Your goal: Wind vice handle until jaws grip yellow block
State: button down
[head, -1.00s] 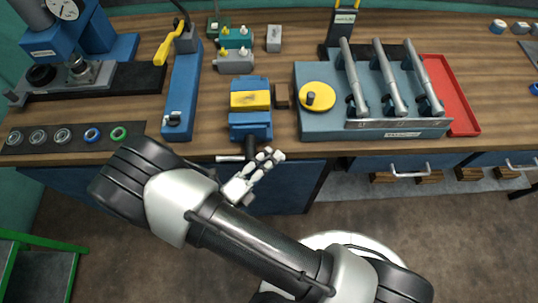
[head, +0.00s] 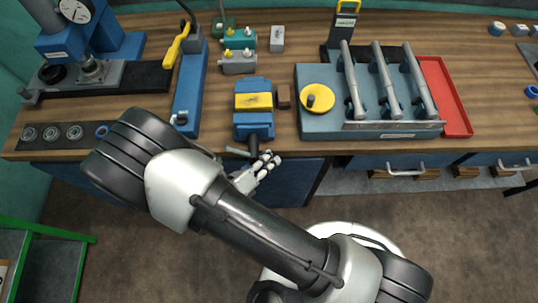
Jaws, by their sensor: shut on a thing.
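The blue vice (head: 254,127) stands at the bench's front edge in the head view. The yellow block (head: 253,101) sits between its jaws; I cannot tell whether both jaws touch it. The vice handle (head: 236,151) is a thin bar across the dark screw below the front jaw. It is tilted, with its left end higher. My gripper (head: 268,160) is at the handle's right side, just in front of the bench edge, and is shut on the handle. The fingers hide the handle's right end.
A grey-blue fixture (head: 325,128) with a yellow knob and several levers stands farther right. A blue lever tool (head: 187,105) stands left. The drawer handle (head: 405,170) sticks out at the right.

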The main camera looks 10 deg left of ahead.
jog(key=shift+a+y, duration=0.3)
jog(key=c, duration=1.7)
grip_release()
jog(key=shift+s+a, duration=0.1)
jog(key=shift+s, duration=0.05)
jog(key=shift+o, duration=0.2)
jog(key=v, duration=0.8)
